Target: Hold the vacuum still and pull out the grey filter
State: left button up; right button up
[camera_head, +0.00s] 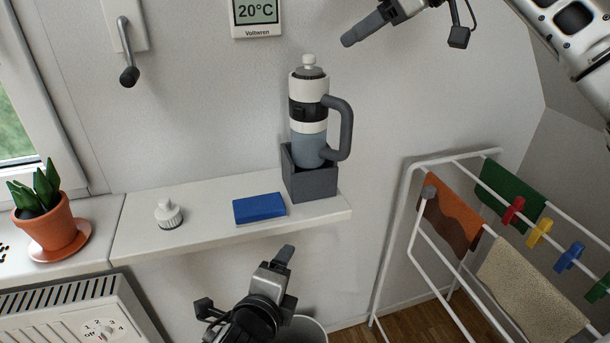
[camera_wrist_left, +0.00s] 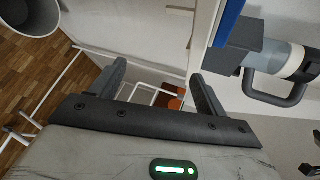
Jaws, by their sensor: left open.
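The handheld vacuum (camera_head: 308,122) stands upright in a dark grey dock (camera_head: 310,184) on the shelf. It has a white and blue-grey body, a black band and a grey loop handle on its right. A dark grey ring with a pale knob, apparently the grey filter (camera_head: 310,73), sits in its top. My left gripper (camera_head: 285,255) is open and empty below the shelf's front edge, apart from the vacuum. In the left wrist view its fingers (camera_wrist_left: 160,82) are spread, with the vacuum (camera_wrist_left: 297,65) to the right.
A blue block (camera_head: 259,208) and a small white knobbed piece (camera_head: 169,214) lie on the shelf (camera_head: 205,189). A potted plant (camera_head: 47,220) stands left. A drying rack (camera_head: 400,215) with cloths and pegs is at right. A radiator (camera_head: 75,310) and bin (camera_head: 310,330) are below.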

pick_arm(q)
jog(key=w+d+r+m+t, duration=0.2)
jog(key=w+r+m, duration=0.2)
jog(key=r+m, duration=0.35)
jog(key=m+t+y, duration=0.2)
jog(key=m+t, duration=0.1)
jog(key=m, duration=0.4)
send_near(309, 130)
jog(key=w, duration=0.4)
jog(key=w+f, duration=0.1)
jog(key=w, duration=0.8)
jog(key=shift+d+f, duration=0.15)
jog(key=shift+f, duration=0.1)
